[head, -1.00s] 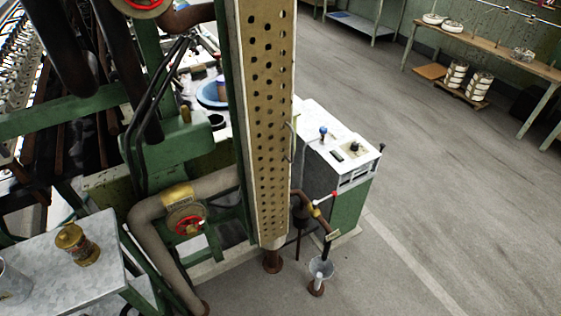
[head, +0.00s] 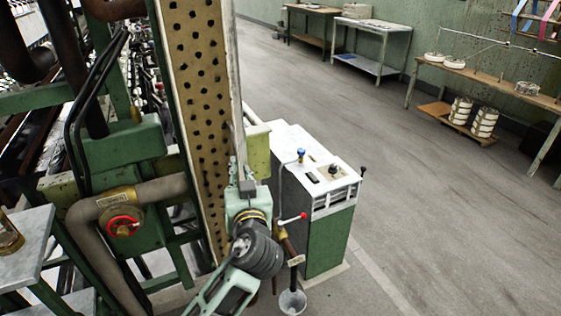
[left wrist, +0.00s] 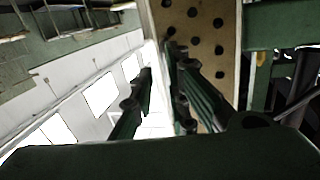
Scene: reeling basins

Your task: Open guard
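The guard is a tall tan perforated panel (head: 199,110) with a pale metal edge, upright at the end of the green machine. It also shows in the left wrist view (left wrist: 206,14). My left gripper (head: 243,183) is at the lower right edge of the guard, in front of it. In the left wrist view the fingers (left wrist: 163,95) stand apart, with a light gap between them, close to the guard's edge. I cannot tell whether they touch it. No handle is clearly visible behind the gripper. My right gripper is not in view.
A green and white control cabinet (head: 330,228) stands just right of the guard.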

